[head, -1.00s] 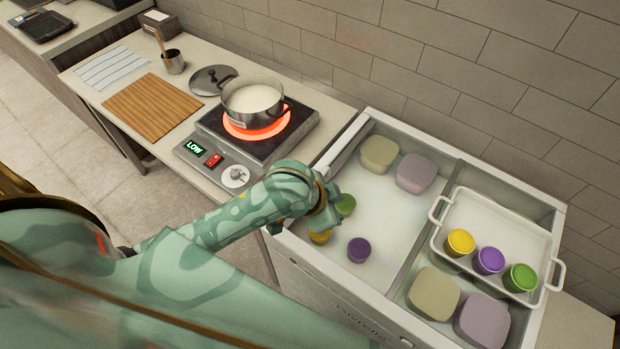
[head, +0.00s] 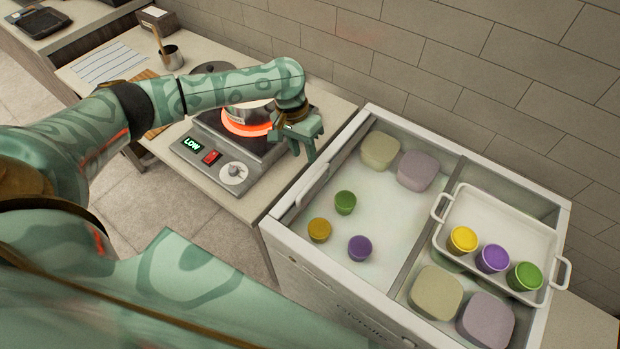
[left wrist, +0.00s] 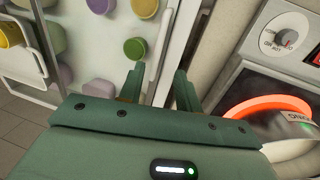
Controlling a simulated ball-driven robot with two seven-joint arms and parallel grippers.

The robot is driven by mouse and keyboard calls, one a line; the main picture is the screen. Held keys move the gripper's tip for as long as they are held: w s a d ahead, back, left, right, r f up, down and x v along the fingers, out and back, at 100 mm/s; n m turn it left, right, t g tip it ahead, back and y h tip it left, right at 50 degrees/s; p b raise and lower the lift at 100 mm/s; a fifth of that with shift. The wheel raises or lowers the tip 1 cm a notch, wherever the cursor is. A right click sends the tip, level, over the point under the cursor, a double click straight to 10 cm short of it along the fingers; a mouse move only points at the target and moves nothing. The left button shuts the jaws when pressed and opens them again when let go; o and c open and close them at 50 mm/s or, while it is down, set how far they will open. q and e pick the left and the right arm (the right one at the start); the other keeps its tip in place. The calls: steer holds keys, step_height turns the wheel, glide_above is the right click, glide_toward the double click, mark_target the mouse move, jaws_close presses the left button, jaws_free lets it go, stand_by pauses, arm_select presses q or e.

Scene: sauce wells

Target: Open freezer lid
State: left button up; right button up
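The white chest freezer (head: 285,243) stands at the right in the head view. Its left part looks hazy and pale, and I cannot tell whether a clear lid covers it. A long raised bar (head: 336,160) runs along its left edge. Green (head: 345,202), yellow (head: 319,230) and purple (head: 360,248) tubs show in that left part. My left gripper (head: 303,152) is to the left of the freezer, above the counter's right end beside the hot plate. In the left wrist view its two fingers (left wrist: 158,76) are apart with nothing between them. My right gripper is not in view.
A white handled tray (head: 505,215) with yellow, purple and green tubs sits at the freezer's right side. A tiled wall (head: 450,60) stands behind.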

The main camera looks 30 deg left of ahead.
mark_target(311, 182)
arm_select(q)
steer(key=f+b, duration=0.1)
steer(key=f, duration=0.2)
steer(key=d+f, duration=0.1)
steer(key=f, duration=0.2)
steer(key=d+f+b, duration=0.1)
steer(key=f, duration=0.2)
steer(key=shift+s+f+b, duration=0.1)
steer(key=shift+f+b, duration=0.25)
steer(key=shift+f, duration=0.05)
jaws_close()
